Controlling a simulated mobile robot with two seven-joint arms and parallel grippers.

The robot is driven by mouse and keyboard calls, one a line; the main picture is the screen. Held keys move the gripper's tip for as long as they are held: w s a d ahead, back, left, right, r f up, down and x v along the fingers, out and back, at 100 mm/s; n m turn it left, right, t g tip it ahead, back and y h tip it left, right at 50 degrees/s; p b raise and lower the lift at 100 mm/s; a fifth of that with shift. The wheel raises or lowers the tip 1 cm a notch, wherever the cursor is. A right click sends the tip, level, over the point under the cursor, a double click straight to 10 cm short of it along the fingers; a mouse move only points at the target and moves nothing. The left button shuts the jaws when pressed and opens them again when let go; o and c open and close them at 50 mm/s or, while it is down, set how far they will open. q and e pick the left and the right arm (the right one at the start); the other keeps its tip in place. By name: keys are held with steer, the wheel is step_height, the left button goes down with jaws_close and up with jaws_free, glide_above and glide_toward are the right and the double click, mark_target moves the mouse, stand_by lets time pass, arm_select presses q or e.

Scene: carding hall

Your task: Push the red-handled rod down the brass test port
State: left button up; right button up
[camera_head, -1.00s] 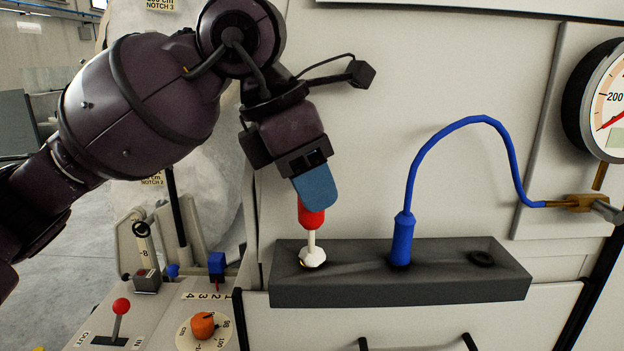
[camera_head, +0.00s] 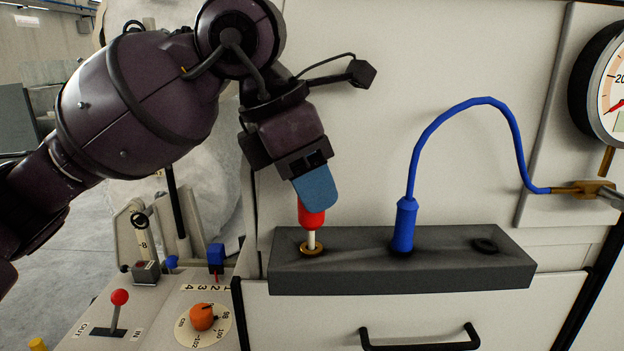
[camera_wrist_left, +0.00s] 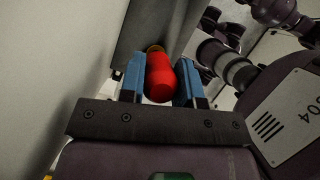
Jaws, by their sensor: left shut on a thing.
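My left gripper (camera_head: 315,190) is shut on the red handle of the rod (camera_head: 312,215), its blue fingers pointing down. In the left wrist view the red handle (camera_wrist_left: 160,76) sits between the two blue fingers of the left gripper (camera_wrist_left: 160,85). The rod's white shaft stands upright below the handle, with a short length showing. Its lower end is in the brass test port (camera_head: 312,248), a ring at the left end of the dark grey block. A bit of the brass ring (camera_wrist_left: 155,48) shows beyond the handle in the wrist view. My right gripper is not in view.
A blue plug (camera_head: 404,225) with a looping blue cable stands in the middle of the grey block (camera_head: 400,275). A dark ring (camera_head: 485,245) lies at its right end. A gauge (camera_head: 603,92) is at right. A red-knobbed lever (camera_head: 119,298) and orange dial (camera_head: 203,316) sit lower left.

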arm_select(q)
steer(key=shift+f, duration=0.25)
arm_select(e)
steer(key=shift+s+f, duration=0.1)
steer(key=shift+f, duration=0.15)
arm_select(q)
steer(key=o, duration=1)
steer(key=shift+c, duration=0.2)
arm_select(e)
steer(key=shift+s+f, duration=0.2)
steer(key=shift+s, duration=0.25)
arm_select(q)
steer(key=shift+r, duration=0.1)
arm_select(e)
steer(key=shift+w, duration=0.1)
arm_select(q)
steer(key=shift+a+r, duration=0.15)
steer(key=shift+r, duration=0.15)
steer(key=v, duration=1)
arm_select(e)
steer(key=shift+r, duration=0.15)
arm_select(q)
steer(key=shift+s, duration=0.2)
